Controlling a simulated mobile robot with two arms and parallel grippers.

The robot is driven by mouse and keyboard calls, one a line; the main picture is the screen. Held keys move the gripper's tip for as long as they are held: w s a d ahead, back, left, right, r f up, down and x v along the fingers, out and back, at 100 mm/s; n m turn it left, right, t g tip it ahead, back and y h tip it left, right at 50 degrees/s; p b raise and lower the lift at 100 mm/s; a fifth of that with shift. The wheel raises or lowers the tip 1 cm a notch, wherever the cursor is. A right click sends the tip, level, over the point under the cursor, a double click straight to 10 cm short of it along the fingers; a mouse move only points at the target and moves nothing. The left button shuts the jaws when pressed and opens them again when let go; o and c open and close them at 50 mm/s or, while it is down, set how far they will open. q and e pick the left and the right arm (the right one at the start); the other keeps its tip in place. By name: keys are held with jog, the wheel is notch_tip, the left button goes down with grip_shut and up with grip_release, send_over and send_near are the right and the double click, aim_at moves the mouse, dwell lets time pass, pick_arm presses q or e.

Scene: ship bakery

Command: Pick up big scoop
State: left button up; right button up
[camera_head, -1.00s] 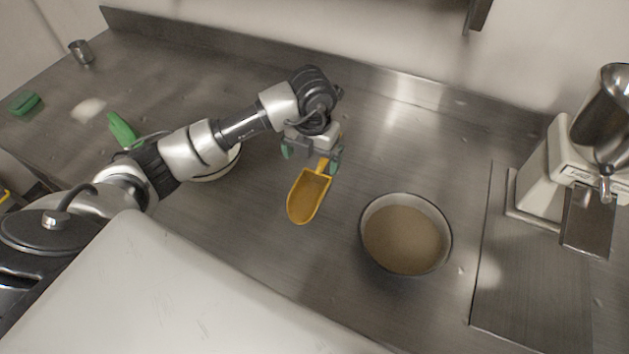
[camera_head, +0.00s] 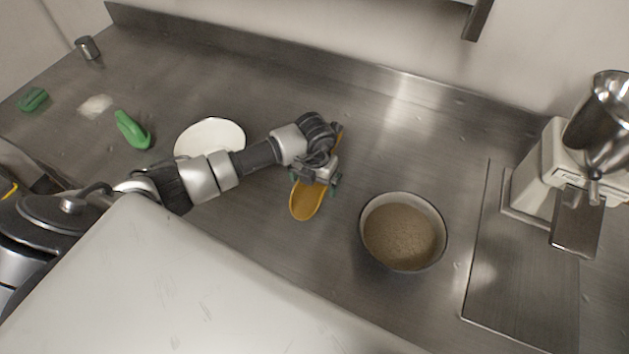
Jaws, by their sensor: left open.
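The big scoop (camera_head: 307,202) is yellow-orange and lies on the steel counter, left of a bowl. Its handle runs up and to the right, and its end shows behind my wrist. My left gripper (camera_head: 314,187) is directly over the scoop, with its fingers spread to either side near where the handle meets the scoop's head. The gripper and wrist hide most of the handle. I cannot tell whether the fingers touch the scoop. My right gripper is not in view.
A bowl of brownish grain or flour (camera_head: 402,236) stands just right of the scoop. A green scoop (camera_head: 131,130), white powder (camera_head: 96,106) and a green object (camera_head: 33,99) lie left. A mixer-like machine (camera_head: 560,165) stands right.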

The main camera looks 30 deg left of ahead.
pick_arm(q)
jog(key=c, duration=0.9)
jog(key=shift+r, duration=0.15)
jog(key=shift+c, duration=0.2)
